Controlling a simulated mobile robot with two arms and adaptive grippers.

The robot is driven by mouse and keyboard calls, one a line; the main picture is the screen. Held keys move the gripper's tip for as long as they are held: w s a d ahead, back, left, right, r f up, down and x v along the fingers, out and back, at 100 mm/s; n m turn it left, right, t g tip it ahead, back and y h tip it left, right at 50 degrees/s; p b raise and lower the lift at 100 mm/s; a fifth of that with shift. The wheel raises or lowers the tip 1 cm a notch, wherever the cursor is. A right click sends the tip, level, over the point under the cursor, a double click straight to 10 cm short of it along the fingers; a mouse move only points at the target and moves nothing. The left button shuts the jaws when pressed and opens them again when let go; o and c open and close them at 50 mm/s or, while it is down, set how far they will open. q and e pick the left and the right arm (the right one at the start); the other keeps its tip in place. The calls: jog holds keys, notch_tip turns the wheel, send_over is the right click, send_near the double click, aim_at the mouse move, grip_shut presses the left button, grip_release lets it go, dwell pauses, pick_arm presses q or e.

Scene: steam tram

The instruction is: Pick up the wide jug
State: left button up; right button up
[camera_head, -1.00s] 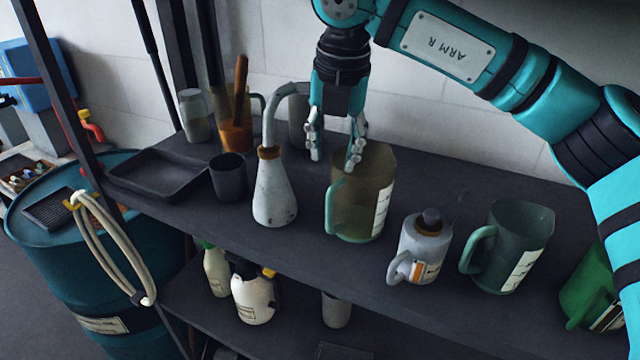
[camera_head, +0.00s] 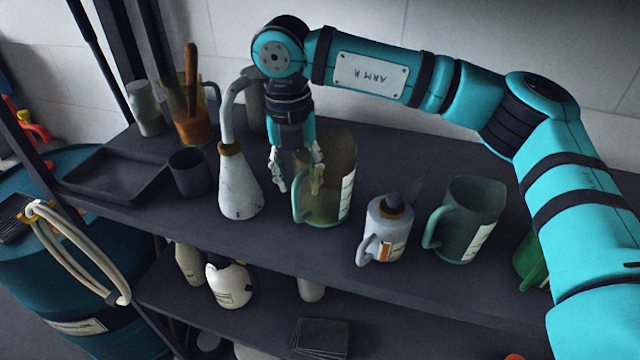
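A wide, see-through amber jug (camera_head: 336,184) with a pale green handle and a white label stands upright on the upper shelf. My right gripper (camera_head: 298,186) points down at its left, handle side. Its fingers are apart: one is left of the jug's rim, and the other shows tinted, seemingly inside the jug. The handle is between or just below the fingertips; I cannot tell whether they touch it. A second jug (camera_head: 466,222), dark green with a handle, stands farther right. My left gripper is not in view.
A white spouted flask (camera_head: 238,185) stands close left of the amber jug, and a grey oil can (camera_head: 388,232) stands to its right. A dark cup (camera_head: 190,173), a tray (camera_head: 115,178) and a brush pot (camera_head: 192,130) are farther left.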

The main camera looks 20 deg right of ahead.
jog(key=shift+s, duration=0.1)
jog(key=shift+c, duration=0.8)
grip_shut()
jog(key=shift+r, duration=0.15)
